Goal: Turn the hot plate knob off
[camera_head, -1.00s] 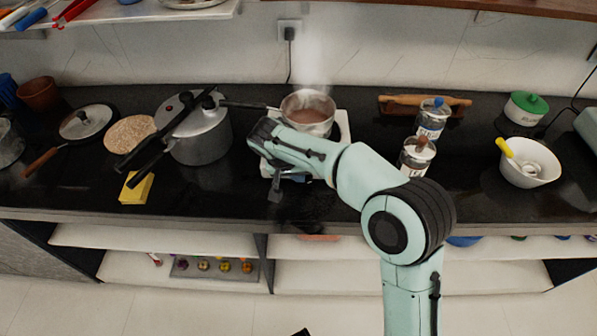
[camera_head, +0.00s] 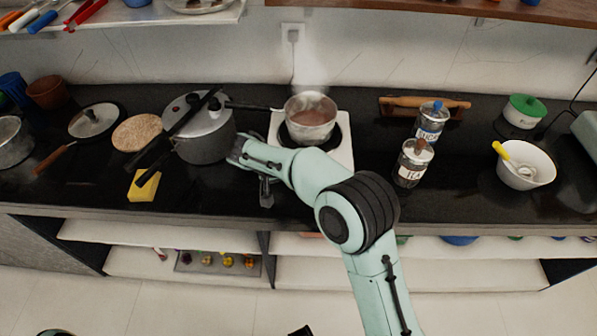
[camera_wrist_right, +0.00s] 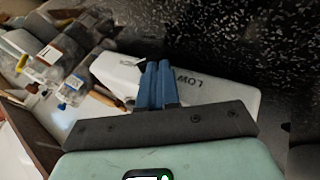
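The white hot plate (camera_head: 341,150) stands on the black counter with a steaming metal pot (camera_head: 311,118) on its burner. My right gripper (camera_head: 266,192) hangs in front of the hot plate's left corner. In the right wrist view its blue fingers (camera_wrist_right: 158,84) are close together, in front of the hot plate's white face (camera_wrist_right: 215,92) with the word LOW. No object shows between them. The knob cannot be made out; the fingers or my arm may hide it. I cannot tell whether the fingers touch the hot plate.
A pressure cooker (camera_head: 205,143) stands left of the hot plate, near my right wrist. The pot's handle (camera_head: 250,107) points left. A yellow sponge (camera_head: 144,186) lies at the front left. Two jars, one labelled tea (camera_head: 411,172), stand to the right.

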